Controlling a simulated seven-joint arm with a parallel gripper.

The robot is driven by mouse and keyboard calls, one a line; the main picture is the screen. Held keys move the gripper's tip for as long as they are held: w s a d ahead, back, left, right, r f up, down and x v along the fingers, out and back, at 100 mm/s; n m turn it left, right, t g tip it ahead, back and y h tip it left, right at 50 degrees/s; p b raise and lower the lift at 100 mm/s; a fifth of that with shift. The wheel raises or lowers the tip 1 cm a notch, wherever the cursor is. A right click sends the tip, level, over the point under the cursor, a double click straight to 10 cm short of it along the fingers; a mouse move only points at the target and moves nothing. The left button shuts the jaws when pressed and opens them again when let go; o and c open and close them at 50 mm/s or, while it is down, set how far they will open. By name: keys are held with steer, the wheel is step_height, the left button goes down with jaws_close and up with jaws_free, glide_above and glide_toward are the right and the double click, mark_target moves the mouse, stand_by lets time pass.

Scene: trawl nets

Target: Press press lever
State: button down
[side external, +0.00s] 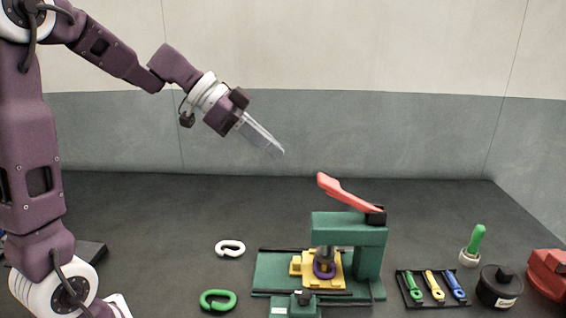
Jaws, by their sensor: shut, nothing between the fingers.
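The press (350,229) is a green frame standing on the dark table. Its red press lever (345,191) is hinged at a black block at the upper right and tilts up to the left. Under the press head, a yellow fixture (301,267) holds a purple link (325,270), partly hidden by the head. My gripper (281,152) is shut and empty. It is in the air, up and to the left of the lever's free end, apart from it, with its fingers pointing down and right.
A white link (230,247) and a green link (217,300) lie left of the press. A black tray (431,302) with green, yellow and blue tools stands at right, near a green-handled tool in a cup (470,257), a black container (499,290) and a red object (546,277).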

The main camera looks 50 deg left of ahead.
steer(key=w+d+r, duration=0.3)
steer(key=r, duration=0.3)
steer(key=shift+d+r, duration=0.15)
steer(key=shift+d, duration=0.2)
glide_above(322, 177)
steer(key=w+d, duration=0.1)
steer(key=w, duration=0.1)
steer(key=f, duration=0.7)
steer(key=shift+s+d, duration=0.2)
steer(key=shift+s, duration=0.05)
steer(key=shift+s+a+f, duration=0.2)
steer(key=shift+a+f, duration=0.05)
steer(key=shift+f, duration=0.3)
steer(key=shift+s+a+f, duration=0.2)
steer(key=shift+f, duration=0.35)
steer(key=shift+s+a+f, duration=0.25)
steer(key=shift+f, duration=0.35)
